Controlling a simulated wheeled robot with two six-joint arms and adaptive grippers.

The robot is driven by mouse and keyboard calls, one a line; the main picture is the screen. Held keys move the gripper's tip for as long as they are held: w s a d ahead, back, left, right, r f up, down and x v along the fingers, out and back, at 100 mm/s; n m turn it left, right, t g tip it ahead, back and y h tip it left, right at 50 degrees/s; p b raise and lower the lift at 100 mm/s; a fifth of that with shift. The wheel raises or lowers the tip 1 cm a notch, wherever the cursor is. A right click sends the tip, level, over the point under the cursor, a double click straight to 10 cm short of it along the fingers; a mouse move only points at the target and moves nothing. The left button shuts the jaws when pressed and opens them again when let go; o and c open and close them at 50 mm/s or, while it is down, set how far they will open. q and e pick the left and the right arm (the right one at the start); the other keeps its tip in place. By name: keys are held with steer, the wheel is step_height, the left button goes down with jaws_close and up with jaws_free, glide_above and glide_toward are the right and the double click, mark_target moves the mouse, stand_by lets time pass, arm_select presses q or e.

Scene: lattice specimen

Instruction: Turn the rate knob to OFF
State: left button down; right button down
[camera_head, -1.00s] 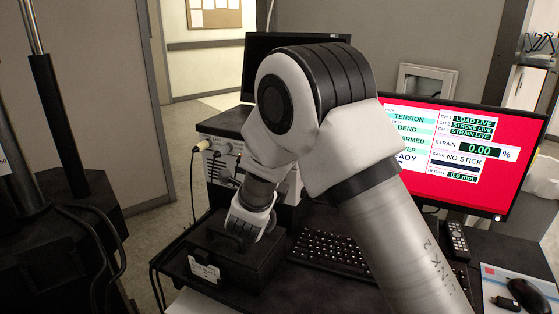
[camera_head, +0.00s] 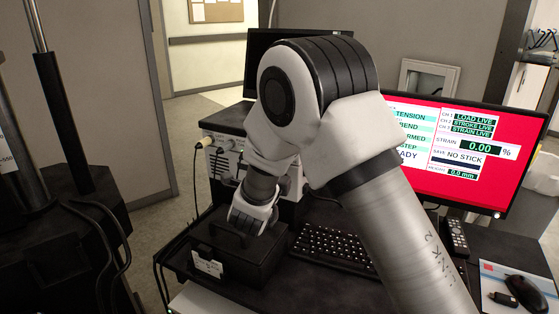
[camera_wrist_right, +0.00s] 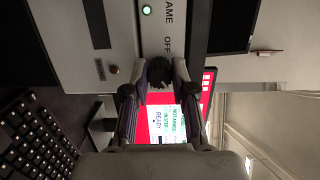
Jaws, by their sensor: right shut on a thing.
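The dark ridged rate knob (camera_wrist_right: 158,72) is on the grey control panel (camera_wrist_right: 121,40) in the right wrist view, which shows the panel turned sideways. The word OFF is printed beside the knob. My right gripper (camera_wrist_right: 159,80) has its two fingers on either side of the knob and is shut on it. The knob's pointer mark is not visible. In the head view my right arm hides the knob and fingertips; part of the instrument's front (camera_head: 222,160), with cables plugged in, shows to the left of it. My left gripper is in neither view.
A black box with a handle (camera_head: 232,262) stands below my right wrist. A monitor with a red screen (camera_head: 500,150) stands at right.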

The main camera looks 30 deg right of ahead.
steer(key=n+g+p, duration=0.1)
steer(key=n+p, duration=0.5)
steer(key=n, duration=0.1)
steer(key=n+g+p, duration=0.2)
steer(key=n+p, duration=0.4)
steer(key=n, duration=0.1)
steer(key=n+g+h+p, duration=0.1)
steer(key=n+g+p, duration=0.1)
steer(key=n+p, duration=0.5)
steer(key=shift+w+r, duration=0.3)
steer(key=shift+n, duration=0.3)
stand_by(0.3)
steer(key=c, duration=1)
jaws_free()
steer(key=shift+o, duration=0.3)
steer(key=shift+f, duration=0.15)
